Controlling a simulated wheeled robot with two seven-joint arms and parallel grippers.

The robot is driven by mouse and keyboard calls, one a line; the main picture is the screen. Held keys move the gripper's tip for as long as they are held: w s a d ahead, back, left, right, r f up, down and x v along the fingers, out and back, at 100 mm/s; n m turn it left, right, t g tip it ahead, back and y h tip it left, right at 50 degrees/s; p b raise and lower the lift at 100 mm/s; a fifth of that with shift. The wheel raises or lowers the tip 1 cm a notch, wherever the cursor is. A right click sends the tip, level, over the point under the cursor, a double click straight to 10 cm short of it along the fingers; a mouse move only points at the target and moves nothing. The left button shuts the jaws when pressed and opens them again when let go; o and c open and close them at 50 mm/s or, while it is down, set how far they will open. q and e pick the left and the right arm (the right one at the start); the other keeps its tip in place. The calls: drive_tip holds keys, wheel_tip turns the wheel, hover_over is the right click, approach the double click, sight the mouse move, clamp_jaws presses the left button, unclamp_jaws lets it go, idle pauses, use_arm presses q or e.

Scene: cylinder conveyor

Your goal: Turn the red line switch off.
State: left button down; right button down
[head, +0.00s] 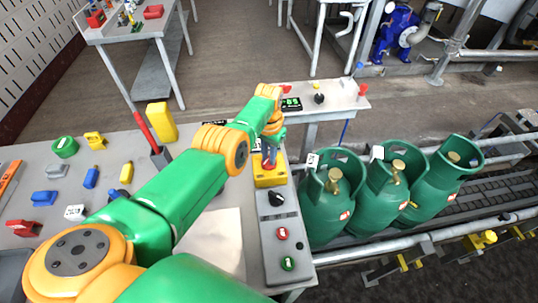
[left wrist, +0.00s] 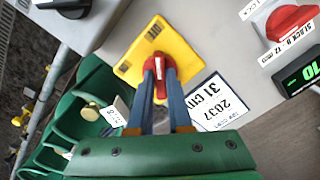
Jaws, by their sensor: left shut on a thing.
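The red switch handle (left wrist: 161,75) sits on a yellow plate (left wrist: 133,68) in the left wrist view. My left gripper (left wrist: 160,82) has its two fingers on either side of the handle and is shut on it. In the head view the yellow plate (head: 270,180) is at the far end of a grey control box (head: 269,232), and my left gripper (head: 269,158) comes down over it, hiding most of the red handle. My right gripper is not in view.
A black knob (head: 277,199), a red button (head: 282,233) and a green button (head: 288,264) are on the same box. Green gas cylinders (head: 328,213) stand close to its right on the conveyor. A green display (head: 291,104) is beyond the gripper. Small tools lie on the left.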

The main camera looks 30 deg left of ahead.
use_arm(q)
drive_tip(key=shift+w+r+m, duration=0.1)
drive_tip(key=shift+m, duration=0.3)
drive_tip(key=c, duration=0.8)
unclamp_jaws()
drive_tip(key=shift+c, duration=0.2)
wheel_tip(320, 180, up, 7)
drive_tip(key=p, duration=0.4)
drive_tip(key=shift+r+p, duration=0.1)
drive_tip(key=shift+p, duration=0.3)
